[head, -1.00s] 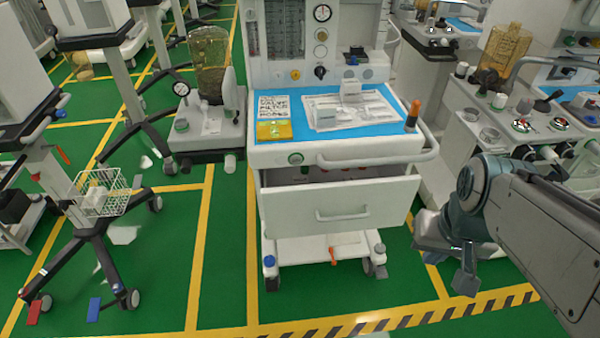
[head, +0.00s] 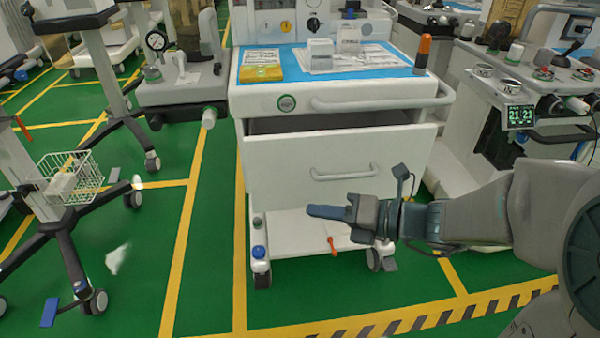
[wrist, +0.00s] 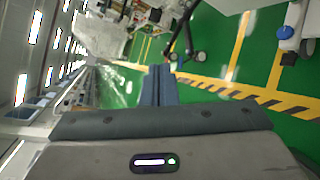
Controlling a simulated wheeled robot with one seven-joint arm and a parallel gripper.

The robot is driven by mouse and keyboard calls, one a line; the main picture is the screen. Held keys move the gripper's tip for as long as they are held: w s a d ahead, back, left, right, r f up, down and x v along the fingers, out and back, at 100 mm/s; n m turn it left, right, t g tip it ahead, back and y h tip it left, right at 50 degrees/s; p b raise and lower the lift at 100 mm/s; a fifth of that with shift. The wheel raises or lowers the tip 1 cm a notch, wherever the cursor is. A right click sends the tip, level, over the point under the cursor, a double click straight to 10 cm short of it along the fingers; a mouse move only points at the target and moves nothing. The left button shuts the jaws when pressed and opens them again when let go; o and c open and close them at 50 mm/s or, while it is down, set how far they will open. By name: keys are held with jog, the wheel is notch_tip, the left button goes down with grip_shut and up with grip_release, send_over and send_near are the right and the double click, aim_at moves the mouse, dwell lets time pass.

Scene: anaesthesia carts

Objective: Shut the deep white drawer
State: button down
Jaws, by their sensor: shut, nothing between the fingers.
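The deep white drawer (head: 285,169) is in the middle cart in the head view. It stands partly open, with a dark gap above its front panel. Its bar handle (head: 345,172) is on the front. My gripper (head: 312,211) is shut and empty, in front of the drawer's lower part in the picture and pointing left. I see no contact with the drawer. In the wrist view the shut fingers (wrist: 158,84) point up the picture toward open floor, and the drawer cannot be made out.
The cart's top (head: 310,66) has a blue mat, papers, small boxes and an orange-capped item (head: 423,53). A push rail (head: 380,102) runs above the drawer. A second cart (head: 500,85) stands close on the right. A wheeled stand with a wire basket (head: 82,178) is at left. Green floor is free in front.

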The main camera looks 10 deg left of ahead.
jog(key=w+d+f+m+t+y+b, duration=0.1)
jog(key=w+d+f+m+t+b, duration=0.15)
jog(key=w+m+t, duration=0.4)
jog(key=w+a+m, duration=0.1)
jog(key=w+a, duration=0.1)
jog(key=a, duration=0.1)
jog(key=w+a+g+p, duration=0.1)
jog(key=w+a, duration=0.1)
jog(key=a, duration=0.1)
jog(key=w+a+f+m, duration=0.1)
jog(key=w+a, duration=0.1)
jog(key=a, duration=0.2)
jog(key=shift+w+m+g, duration=0.35)
jog(key=shift+w+a+r, duration=0.2)
jog(key=shift+w, duration=0.35)
